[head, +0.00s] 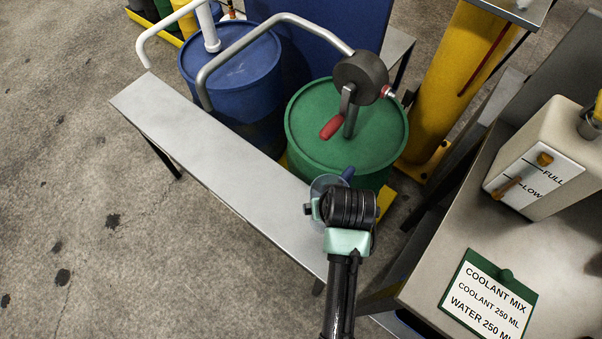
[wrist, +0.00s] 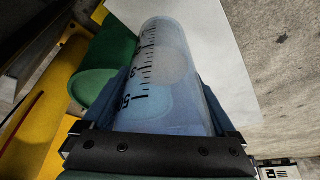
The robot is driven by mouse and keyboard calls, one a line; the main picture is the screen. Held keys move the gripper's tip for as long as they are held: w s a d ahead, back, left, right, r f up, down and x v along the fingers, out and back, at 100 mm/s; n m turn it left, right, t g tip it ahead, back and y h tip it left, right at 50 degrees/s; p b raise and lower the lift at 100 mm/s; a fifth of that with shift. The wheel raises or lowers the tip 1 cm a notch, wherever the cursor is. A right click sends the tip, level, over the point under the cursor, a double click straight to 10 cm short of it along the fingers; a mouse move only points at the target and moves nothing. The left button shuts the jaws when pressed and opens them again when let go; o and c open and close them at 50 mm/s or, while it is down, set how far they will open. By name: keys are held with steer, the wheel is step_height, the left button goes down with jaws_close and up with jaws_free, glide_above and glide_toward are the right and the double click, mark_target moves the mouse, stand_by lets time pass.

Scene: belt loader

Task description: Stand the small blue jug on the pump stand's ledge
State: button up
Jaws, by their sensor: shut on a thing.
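The small blue jug is a clear bluish cylinder with black scale marks, filling the middle of the wrist view (wrist: 165,75). In the head view the jug (head: 322,184) shows only in part, behind my wrist. My gripper (wrist: 163,95) is shut on the jug, with a dark finger along each side. In the head view the fingertips are mostly hidden by the wrist. The pump stand's ledge (head: 205,150) is a long, bare grey metal strip in front of the drums. The jug appears by the ledge's right edge, near the green drum; its height above the ledge is unclear.
A green drum (head: 310,120) carries a hand pump with a red handle (head: 332,127). A blue drum (head: 235,65) and a bent grey pipe (head: 270,22) stand behind the ledge. At right, a bench holds a coolant tank (head: 545,150) and a sign (head: 488,298). The ledge's top is clear.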

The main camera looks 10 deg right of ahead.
step_height(320, 180, down, 10)
steer(key=shift+r+b, duration=0.1)
steer(key=shift+b, duration=0.6)
steer(key=o, duration=1.3)
steer(key=p+v, duration=0.2)
steer(key=v, duration=1)
